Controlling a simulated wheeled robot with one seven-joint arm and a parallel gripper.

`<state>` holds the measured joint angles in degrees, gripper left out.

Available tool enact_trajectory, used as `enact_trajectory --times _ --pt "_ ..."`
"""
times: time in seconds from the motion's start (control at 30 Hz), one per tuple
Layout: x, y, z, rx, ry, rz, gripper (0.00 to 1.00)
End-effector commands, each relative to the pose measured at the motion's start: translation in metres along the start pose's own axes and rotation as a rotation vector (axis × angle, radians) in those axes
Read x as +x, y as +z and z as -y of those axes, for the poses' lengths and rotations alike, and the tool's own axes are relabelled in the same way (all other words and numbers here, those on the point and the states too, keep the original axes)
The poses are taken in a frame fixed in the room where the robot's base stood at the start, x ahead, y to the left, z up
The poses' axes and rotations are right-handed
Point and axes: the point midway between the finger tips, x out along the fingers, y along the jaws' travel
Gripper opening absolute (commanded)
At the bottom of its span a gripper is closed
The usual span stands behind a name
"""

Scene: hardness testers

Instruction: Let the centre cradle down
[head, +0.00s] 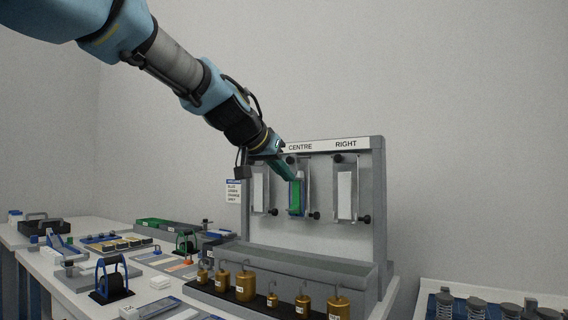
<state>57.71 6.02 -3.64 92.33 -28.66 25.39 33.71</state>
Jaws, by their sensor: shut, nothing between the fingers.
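The grey tester stand (378,190) holds three hanging cradles side by side. The centre cradle (296,213), under the CENTRE label, is blue-edged and has a green piece (295,196) in it, with a whitish part at its upper right. A black knob (314,215) sits at its lower right. My gripper (291,178) reaches in from the upper left, its greenish fingers shut and empty. Its tips overlap the upper part of the centre cradle; I cannot tell whether they touch. The arm hides the stand's upper left.
The right cradle (345,195) and left cradle (260,192) hold white pieces. Several brass weights (245,285) stand on a dark strip before the stand. A small sign (234,190) is at its left. The bench left of it is crowded with small devices and trays.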

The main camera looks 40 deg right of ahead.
Motion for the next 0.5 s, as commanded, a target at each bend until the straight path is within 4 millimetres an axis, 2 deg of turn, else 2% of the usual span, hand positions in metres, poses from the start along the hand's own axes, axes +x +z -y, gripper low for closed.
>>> enact_trajectory --times 0.03,0.5 --pt "0.009 0.013 0.001 0.0 -0.002 -0.022 0.0" --pt "0.035 0.034 0.001 0.0 -0.001 -0.201 0.0"
